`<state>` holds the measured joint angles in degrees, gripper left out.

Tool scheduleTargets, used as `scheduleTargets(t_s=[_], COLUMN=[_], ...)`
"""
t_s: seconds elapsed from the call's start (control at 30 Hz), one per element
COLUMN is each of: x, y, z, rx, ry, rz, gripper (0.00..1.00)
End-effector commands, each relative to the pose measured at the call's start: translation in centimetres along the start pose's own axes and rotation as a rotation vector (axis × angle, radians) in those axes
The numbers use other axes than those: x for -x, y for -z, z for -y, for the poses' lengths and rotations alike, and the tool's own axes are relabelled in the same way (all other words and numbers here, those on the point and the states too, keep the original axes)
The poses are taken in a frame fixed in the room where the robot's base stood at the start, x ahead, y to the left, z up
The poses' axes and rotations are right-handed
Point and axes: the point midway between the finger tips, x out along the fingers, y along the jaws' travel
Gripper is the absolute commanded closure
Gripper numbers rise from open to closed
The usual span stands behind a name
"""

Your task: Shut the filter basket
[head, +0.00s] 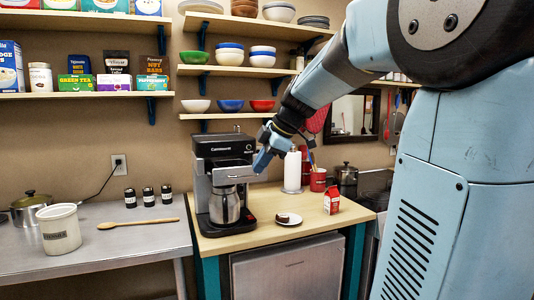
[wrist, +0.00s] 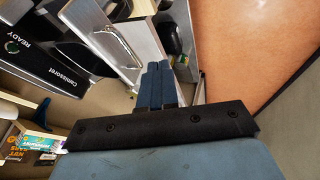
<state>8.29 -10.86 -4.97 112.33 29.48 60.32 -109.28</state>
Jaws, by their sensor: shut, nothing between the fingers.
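The black and silver coffee maker (head: 222,160) stands on the wooden-topped counter. Its silver filter basket (head: 232,177) sits at the front, above the steel carafe (head: 224,207), and seems to stick out from the body; how far it is open I cannot tell. My gripper (head: 262,160) is at the basket's right end, pointing down, its blue fingers together with nothing between them. In the wrist view the closed fingertips (wrist: 158,68) are close to a silver panel (wrist: 132,38) that looks like the basket; contact is unclear. The machine's lettered black front (wrist: 50,65) is at left.
A small plate (head: 289,220) with a dark item and a red carton (head: 331,200) stand right of the machine. A paper towel roll (head: 292,171) stands behind. A wooden spoon (head: 138,223) lies on the left counter. Shelves with bowls hang above.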

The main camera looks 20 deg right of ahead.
Motion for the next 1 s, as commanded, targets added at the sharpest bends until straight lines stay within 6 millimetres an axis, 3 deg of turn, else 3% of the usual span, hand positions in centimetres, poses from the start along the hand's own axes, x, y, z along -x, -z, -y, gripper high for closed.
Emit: scheduleTargets(t_s=[0.17,0.33,0.6,1.0], x=[-3.3,-4.5,-5.5,-5.6], y=[-0.1,-0.2,-0.3,-0.2], z=[0.1,-1.7,-3.1,-3.2], rx=[-0.001,-0.001,0.0,0.001], ry=[0.004,0.002,0.001,0.001], rz=[0.001,0.001,0.0,0.0], gripper=[1.0,1.0,1.0,1.0])
